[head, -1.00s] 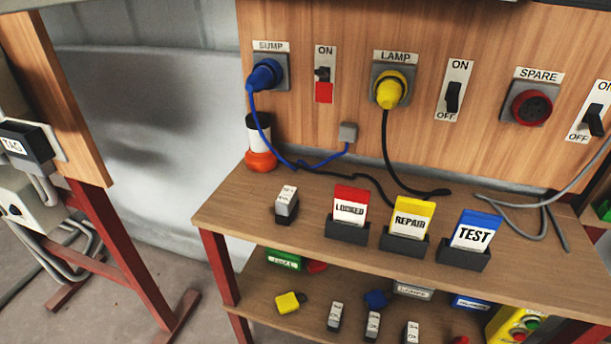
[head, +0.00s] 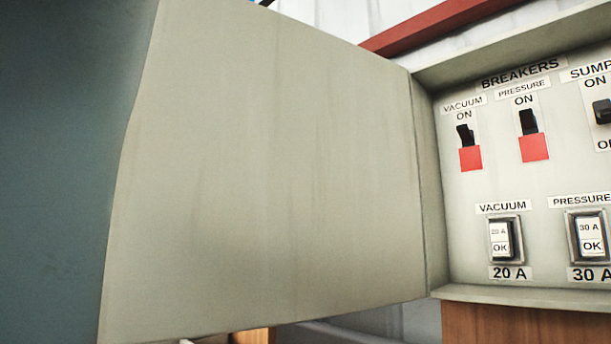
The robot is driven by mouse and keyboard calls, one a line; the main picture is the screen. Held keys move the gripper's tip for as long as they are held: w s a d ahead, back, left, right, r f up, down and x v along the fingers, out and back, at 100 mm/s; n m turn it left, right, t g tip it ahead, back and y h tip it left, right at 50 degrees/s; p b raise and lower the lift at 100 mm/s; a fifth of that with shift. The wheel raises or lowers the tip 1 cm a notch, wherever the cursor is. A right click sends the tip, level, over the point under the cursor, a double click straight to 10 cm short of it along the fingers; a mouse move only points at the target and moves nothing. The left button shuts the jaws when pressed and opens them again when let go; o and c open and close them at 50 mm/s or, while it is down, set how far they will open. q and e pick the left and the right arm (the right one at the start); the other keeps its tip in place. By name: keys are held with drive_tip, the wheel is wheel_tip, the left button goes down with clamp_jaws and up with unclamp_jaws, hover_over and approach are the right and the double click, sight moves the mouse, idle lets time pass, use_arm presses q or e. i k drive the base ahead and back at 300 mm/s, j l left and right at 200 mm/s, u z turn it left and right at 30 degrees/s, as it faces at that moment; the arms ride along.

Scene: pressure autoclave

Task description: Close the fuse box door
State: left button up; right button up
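The fuse box door (head: 265,180) is a large plain grey-beige panel that fills the middle of the head view. It stands open, swung out to the left of the fuse box (head: 435,240), with its hinge side along the box's left edge. Inside the box, a row of breaker switches runs under a BREAKERS label. Fuses marked 20 A and 30 A sit below, each with an OK label. The box runs out of the picture on the right. Neither of my grippers is in view.
A large blue-grey surface (head: 60,170) fills the left edge, very close; I cannot tell what it is. A red beam (head: 430,25) runs behind the top of the box. A wooden board (head: 520,325) shows below the box.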

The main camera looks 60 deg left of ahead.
sight(269, 174)
drive_tip(key=k+j+z, duration=0.1)
drive_tip(key=j, duration=0.35)
drive_tip(key=k+j, duration=0.15)
drive_tip(key=j, duration=0.25)
drive_tip(key=k+j+z, duration=0.15)
drive_tip(key=j, duration=0.3)
drive_tip(key=k+j, duration=0.15)
drive_tip(key=j, duration=0.25)
drive_tip(key=k+j+z, duration=0.15)
drive_tip(key=j, duration=0.25)
drive_tip(key=k+j, duration=0.15)
drive_tip(key=j, duration=0.25)
drive_tip(key=z, duration=0.05)
